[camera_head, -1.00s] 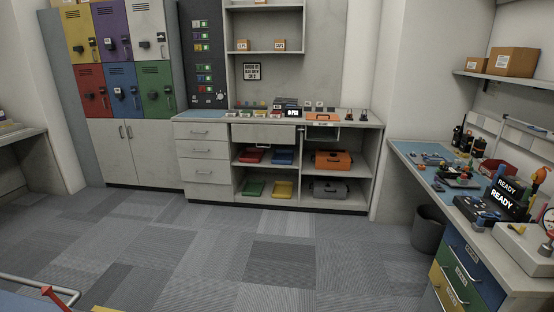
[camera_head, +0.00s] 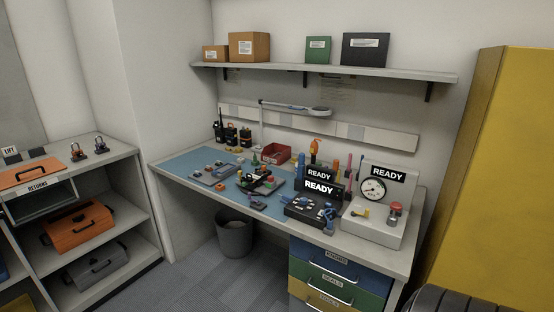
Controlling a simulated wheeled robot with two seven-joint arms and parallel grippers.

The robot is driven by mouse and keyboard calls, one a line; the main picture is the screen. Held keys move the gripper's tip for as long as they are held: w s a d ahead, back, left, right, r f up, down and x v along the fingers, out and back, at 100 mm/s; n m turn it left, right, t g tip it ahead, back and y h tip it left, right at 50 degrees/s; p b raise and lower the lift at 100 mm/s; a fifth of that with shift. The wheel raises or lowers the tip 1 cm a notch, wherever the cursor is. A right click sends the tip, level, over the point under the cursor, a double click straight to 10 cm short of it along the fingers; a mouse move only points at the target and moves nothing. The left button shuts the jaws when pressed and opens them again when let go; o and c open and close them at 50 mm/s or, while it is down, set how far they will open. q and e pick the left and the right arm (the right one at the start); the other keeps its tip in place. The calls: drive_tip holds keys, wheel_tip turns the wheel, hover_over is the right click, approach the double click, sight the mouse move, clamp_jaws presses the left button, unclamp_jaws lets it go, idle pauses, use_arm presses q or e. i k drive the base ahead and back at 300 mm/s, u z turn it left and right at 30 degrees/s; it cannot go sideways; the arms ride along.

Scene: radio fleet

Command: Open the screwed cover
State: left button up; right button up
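I cannot make out which thing bears the screwed cover. The workbench (camera_head: 345,258) holds several small devices and parts, too small to tell any screws. A black device (camera_head: 302,211) with a "READY" display (camera_head: 319,187) stands at its right part. A pale grey gauge unit (camera_head: 375,229) with a round dial and a second "READY" sign stands to the right of it. A dark holder (camera_head: 262,184) with small coloured parts sits at mid-bench on the blue mat (camera_head: 188,169). Neither of my grippers is in view.
Radios (camera_head: 231,134) and a red bin (camera_head: 276,153) stand at the back of the bench. Drawers (camera_head: 330,279) and a grey waste bin (camera_head: 234,237) are below. Carpet shows between.

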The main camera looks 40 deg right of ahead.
sight(256, 175)
drive_tip(key=z, duration=1)
drive_tip(key=i, duration=1.4)
drive_tip(key=z, duration=0.95)
